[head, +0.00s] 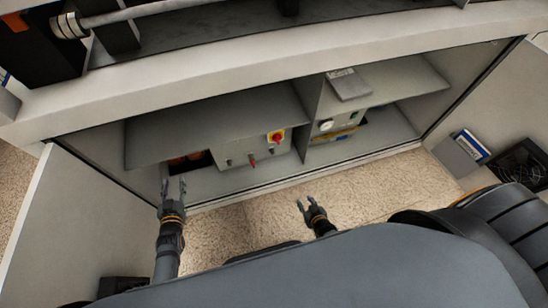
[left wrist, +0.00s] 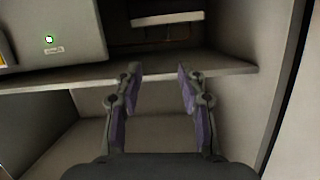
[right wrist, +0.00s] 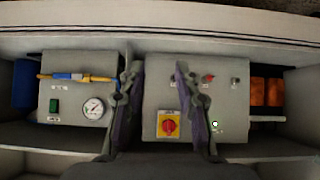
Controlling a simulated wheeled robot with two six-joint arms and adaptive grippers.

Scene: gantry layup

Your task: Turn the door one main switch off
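A red rotary switch on a yellow plate (head: 276,136) is on the front of a grey control box (head: 235,152) inside the open cabinet. In the right wrist view the red switch on its yellow plate (right wrist: 169,125) shows between and beyond my fingers. My right gripper (head: 309,202) is open and empty, in front of the cabinet and apart from the switch; its fingers show in the right wrist view (right wrist: 158,75). My left gripper (head: 174,184) is open and empty near the cabinet's left side; its fingers show in the left wrist view (left wrist: 158,75). The switch's label is too small to read.
A second grey box with a round gauge (right wrist: 93,109) and a green button stands beyond the divider (head: 312,112). Open doors flank the cabinet at left (head: 75,225) and right (head: 505,115). Shelves (head: 215,119) lie above the boxes. The floor (head: 350,190) in front is clear.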

